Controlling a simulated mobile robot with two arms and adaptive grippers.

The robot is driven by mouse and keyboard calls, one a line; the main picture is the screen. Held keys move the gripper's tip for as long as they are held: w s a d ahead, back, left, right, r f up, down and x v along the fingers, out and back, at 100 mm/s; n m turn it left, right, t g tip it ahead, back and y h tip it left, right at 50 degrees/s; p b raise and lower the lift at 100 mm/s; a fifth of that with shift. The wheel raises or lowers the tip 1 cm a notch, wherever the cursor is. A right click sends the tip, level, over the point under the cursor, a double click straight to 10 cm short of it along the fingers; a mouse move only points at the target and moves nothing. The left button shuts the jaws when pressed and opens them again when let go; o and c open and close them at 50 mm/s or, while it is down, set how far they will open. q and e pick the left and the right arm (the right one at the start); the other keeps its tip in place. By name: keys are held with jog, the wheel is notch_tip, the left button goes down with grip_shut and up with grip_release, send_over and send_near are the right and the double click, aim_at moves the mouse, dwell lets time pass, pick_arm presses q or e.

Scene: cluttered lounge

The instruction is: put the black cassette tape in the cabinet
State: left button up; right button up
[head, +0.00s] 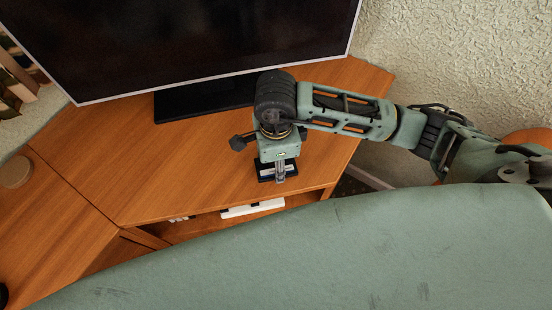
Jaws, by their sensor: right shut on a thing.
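The black cassette tape (266,177) is at the front edge of the wooden cabinet's top, below my right gripper. My right gripper (279,172) points down and is shut on the tape; its body hides part of it. I cannot tell whether the tape touches the top. The wooden cabinet (150,165) is a corner unit with an open shelf (200,228) under its front edge. My left gripper is not in view.
A large television (190,35) stands on a black base (195,98) at the back of the cabinet top. A white object (252,208) lies on the shelf. A round tan object (15,172) is at the far left. The top's middle is clear.

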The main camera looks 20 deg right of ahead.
jog(key=shift+f, duration=0.15)
jog(key=o, duration=1.2)
jog(key=shift+c, duration=0.2)
jog(key=shift+r, duration=0.3)
notch_tip(320, 180, up, 12)
jog(key=shift+f, duration=0.15)
